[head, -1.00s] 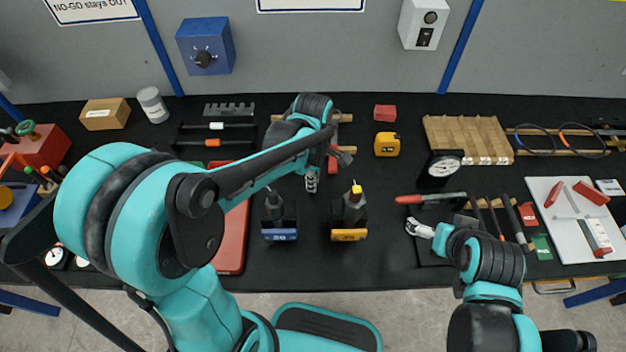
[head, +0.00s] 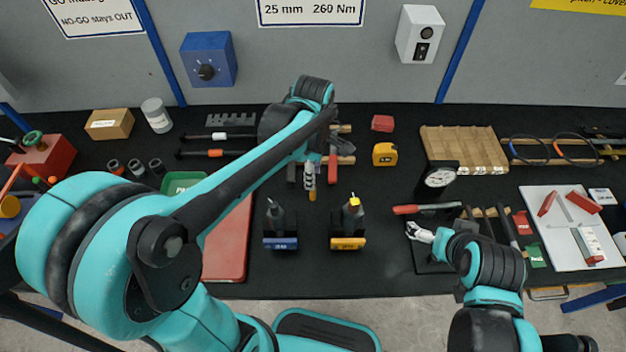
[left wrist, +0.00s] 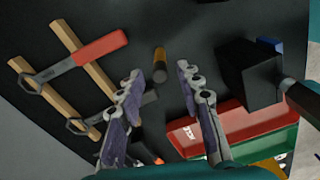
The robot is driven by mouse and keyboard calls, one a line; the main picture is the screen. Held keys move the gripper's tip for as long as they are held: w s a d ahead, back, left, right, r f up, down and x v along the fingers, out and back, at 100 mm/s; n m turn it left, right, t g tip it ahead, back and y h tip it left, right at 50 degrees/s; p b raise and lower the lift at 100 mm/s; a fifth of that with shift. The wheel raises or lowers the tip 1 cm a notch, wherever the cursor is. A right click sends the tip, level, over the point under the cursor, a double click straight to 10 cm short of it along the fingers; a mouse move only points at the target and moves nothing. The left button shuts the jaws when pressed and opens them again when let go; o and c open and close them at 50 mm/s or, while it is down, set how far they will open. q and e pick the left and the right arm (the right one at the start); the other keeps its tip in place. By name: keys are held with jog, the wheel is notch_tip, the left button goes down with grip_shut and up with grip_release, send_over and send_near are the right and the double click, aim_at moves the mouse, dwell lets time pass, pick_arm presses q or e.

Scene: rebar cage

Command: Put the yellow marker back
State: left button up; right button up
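A small yellow-and-dark cylinder, which looks like the yellow marker (head: 312,194), is on the black bench top just below my left gripper (head: 310,172) in the head view. In the left wrist view the marker (left wrist: 160,64) shows beyond and between the two spread fingertips of my left gripper (left wrist: 158,78). Those fingers are open and nothing is between them. I cannot tell whether they are level with the marker. My right gripper (head: 419,232) is over a dark mat at the right; its fingers are too small to judge.
A blue-labelled tool stand (head: 281,243) and a yellow-labelled one (head: 348,243) stand nearer me. A red tray (head: 228,250) lies left. A yellow tape measure (head: 385,154) sits behind right. Bench between the stands and tape measure is clear.

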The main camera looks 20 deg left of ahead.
pick_arm(q)
notch_tip(320, 180, up, 4)
jog(key=shift+r+p, duration=0.1)
jog(key=shift+p, duration=0.35)
